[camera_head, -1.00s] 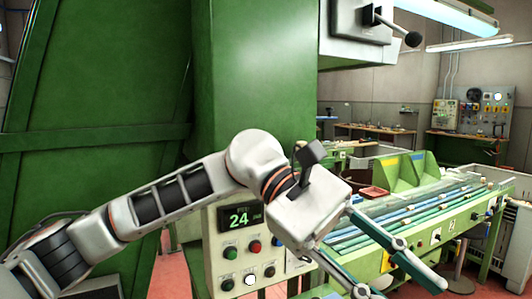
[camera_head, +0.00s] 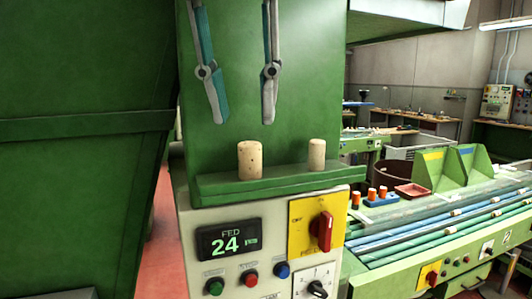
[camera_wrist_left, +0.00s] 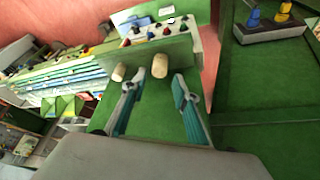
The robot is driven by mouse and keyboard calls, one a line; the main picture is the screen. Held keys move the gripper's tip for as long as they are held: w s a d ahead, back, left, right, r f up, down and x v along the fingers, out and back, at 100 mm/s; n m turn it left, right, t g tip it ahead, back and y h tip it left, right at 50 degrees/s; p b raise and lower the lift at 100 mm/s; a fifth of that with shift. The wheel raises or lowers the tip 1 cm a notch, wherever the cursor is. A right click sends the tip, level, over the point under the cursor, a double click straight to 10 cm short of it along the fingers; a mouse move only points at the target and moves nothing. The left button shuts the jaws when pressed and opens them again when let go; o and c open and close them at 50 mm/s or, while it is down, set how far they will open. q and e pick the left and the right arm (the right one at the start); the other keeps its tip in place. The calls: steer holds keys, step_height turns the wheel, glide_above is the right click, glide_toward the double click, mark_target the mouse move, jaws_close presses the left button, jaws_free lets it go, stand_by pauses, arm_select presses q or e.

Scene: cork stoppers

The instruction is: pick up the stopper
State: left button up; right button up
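Two pale cork stoppers stand upright on a narrow green ledge (camera_head: 285,187) above the control panel. The left stopper (camera_head: 250,160) and the right stopper (camera_head: 317,155) are a short gap apart. My left gripper (camera_head: 243,121) comes down from the top of the head view, its two fingers wide apart and empty, with the tips above the left stopper. In the left wrist view, this stopper (camera_wrist_left: 160,65) lies ahead between the open fingers (camera_wrist_left: 157,79), and the other stopper (camera_wrist_left: 118,72) is outside them. My right gripper is not in view.
The green machine column (camera_head: 240,100) rises right behind the ledge. Below is a panel with a display (camera_head: 228,240), buttons and a red switch (camera_head: 325,231). At right are a conveyor bench (camera_head: 450,235), a red tray (camera_head: 412,190) and a blue holder with small orange pieces (camera_head: 376,201).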

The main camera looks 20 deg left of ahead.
mark_target(250, 143)
arm_select(q)
steer(key=shift+w+a+f, duration=0.15)
steer(key=shift+f, duration=0.3)
steer(key=shift+w+a+f, duration=0.1)
steer(key=shift+f, duration=0.3)
steer(key=shift+w+x, duration=0.25)
steer(key=shift+x, duration=1.1)
steer(key=shift+w+x, duration=0.2)
steer(key=shift+x, duration=1.2)
steer(key=shift+d+r, duration=0.15)
steer(key=shift+r, duration=0.05)
steer(key=c, duration=0.5)
